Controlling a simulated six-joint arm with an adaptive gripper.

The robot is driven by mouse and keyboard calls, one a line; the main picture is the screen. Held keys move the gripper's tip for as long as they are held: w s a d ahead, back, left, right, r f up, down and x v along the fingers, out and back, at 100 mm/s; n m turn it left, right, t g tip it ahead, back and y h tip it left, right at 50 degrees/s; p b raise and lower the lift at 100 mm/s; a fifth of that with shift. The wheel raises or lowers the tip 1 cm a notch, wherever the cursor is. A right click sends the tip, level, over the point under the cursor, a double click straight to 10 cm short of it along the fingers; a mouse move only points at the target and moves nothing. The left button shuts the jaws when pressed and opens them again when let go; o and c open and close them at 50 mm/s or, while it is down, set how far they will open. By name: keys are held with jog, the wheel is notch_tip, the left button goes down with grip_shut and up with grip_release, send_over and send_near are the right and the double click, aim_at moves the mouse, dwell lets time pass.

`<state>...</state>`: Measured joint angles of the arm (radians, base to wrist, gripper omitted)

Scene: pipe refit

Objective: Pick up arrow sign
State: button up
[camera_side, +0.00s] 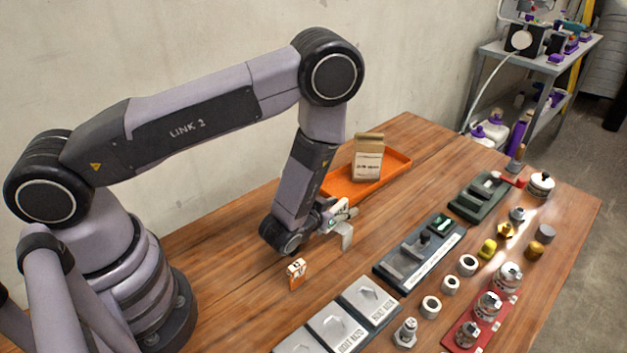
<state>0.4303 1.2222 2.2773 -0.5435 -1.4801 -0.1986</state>
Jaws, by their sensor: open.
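A small upright sign (297,273), white with orange edges and a dark mark, stands on the wooden table (235,240). It looks like the arrow sign, but the mark is too small to read surely. My gripper (346,228) is open, above the table, to the right of and behind the sign. It is apart from the sign, and nothing shows between its fingers. Part of the gripper is hidden by my wrist.
An orange tray (400,160) with a paper bag (368,163) is at the back. A dark green fixture (480,197), a dark tray (395,268), grey plates (367,298), several fittings and a red rack (466,318) fill the right. Bare table lies around the sign.

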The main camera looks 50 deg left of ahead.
jog(key=shift+w, duration=0.1)
jog(key=shift+c, duration=0.2)
grip_shut()
